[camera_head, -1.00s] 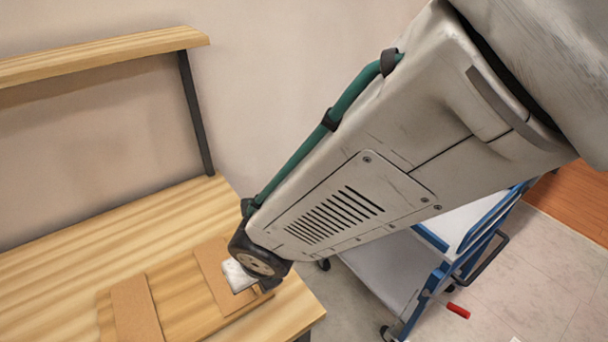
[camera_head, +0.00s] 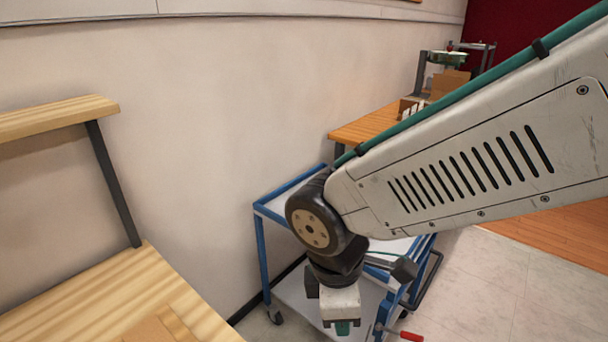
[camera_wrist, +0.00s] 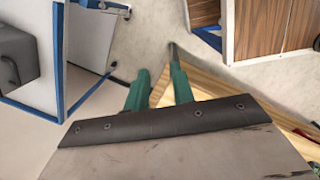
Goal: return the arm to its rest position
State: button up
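My arm reaches in from the right of the head view, with its grey, vented link sloping down to a dark wrist joint. My gripper (camera_head: 342,328) hangs from it, pointing down, in front of the blue-framed cart (camera_head: 260,240). In the wrist view, its two green fingers (camera_wrist: 160,80) stand apart with a gap between them. Nothing shows held between them. The fingertips are partly cut off by the lower edge of the head view.
A wooden workbench (camera_head: 110,290) with a raised shelf (camera_head: 55,115) stands at the left. Another wooden bench (camera_head: 365,125) with equipment stands behind my arm. A red handle (camera_head: 410,336) shows by the cart. Pale floor (camera_head: 500,290) lies open at the right.

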jog(key=s+d+r+m, duration=0.2)
jog(key=d+r+m, duration=0.1)
jog(key=d+m, duration=0.3)
jog(key=s+d+r+m+y, duration=0.1)
jog(key=d+r+m, duration=0.3)
jog(key=d, duration=0.4)
jog(key=s+d+r+m, duration=0.2)
jog(key=d+r+m, duration=0.1)
jog(key=d+m, duration=0.4)
jog(key=shift+s+r+m+t+y, duration=0.3)
jog(key=shift+s+t, duration=0.05)
jog(key=shift+t, duration=0.05)
jog(key=shift+a, duration=0.1)
